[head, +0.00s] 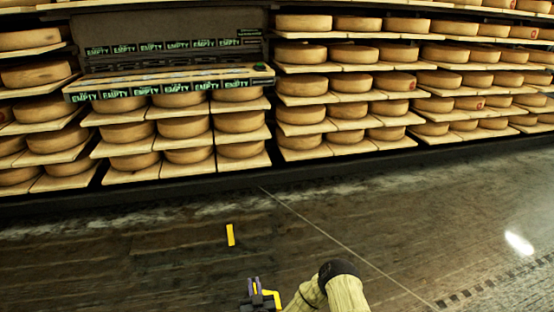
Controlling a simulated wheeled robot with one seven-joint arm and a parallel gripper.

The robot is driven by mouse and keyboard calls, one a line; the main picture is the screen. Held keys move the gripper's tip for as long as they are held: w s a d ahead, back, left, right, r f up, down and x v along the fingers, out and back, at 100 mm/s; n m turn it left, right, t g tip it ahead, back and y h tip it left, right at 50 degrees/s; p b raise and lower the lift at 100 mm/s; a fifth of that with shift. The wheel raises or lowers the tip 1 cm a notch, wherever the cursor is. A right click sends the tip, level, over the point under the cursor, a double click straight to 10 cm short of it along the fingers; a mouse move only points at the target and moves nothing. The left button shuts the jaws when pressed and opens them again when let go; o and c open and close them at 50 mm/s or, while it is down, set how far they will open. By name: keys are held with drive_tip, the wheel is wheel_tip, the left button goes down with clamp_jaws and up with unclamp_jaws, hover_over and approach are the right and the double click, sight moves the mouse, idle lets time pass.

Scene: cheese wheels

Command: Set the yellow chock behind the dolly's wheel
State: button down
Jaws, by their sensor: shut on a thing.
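My gripper (262,293) is at the bottom edge of the head view, low over the dark floor, with a purple finger showing. It is shut on a yellow piece (272,299), which looks like the yellow chock. The picture cuts off the lower part, so the chock's full shape is hidden. A flat yellow bar (230,235) lies on the floor ahead and a little left of my gripper, apart from it. I cannot tell whether it is a floor mark or a loose piece. No dolly or dolly wheel shows in this view.
Wooden shelves (355,144) full of cheese wheels run along the back. One section (165,80) at the upper left has strips labelled "EMPTY".

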drive_tip(key=s+d+r+m+h+p, duration=0.1)
drive_tip(key=d+r+h+p, duration=0.1)
drive_tip(key=d+r+p, duration=0.75)
drive_tip(key=s+d+r+m+h+p, duration=0.15)
drive_tip(key=d+r, duration=0.55)
drive_tip(key=d, duration=0.7)
drive_tip(key=s+r+p, duration=0.1)
drive_tip(key=r+p, duration=1.7)
drive_tip(key=r, duration=0.2)
drive_tip(key=s+r+p, duration=0.2)
drive_tip(key=r+p, duration=1.7)
drive_tip(key=shift+s+a+r, duration=0.2)
drive_tip(key=shift+s+r, duration=0.1)
drive_tip(key=shift+r, duration=0.1)
drive_tip(key=s+f, duration=0.4)
drive_tip(key=f, duration=0.1)
drive_tip(key=shift+s+f, duration=0.2)
drive_tip(key=shift+f, duration=0.05)
drive_tip(key=shift+d, duration=0.1)
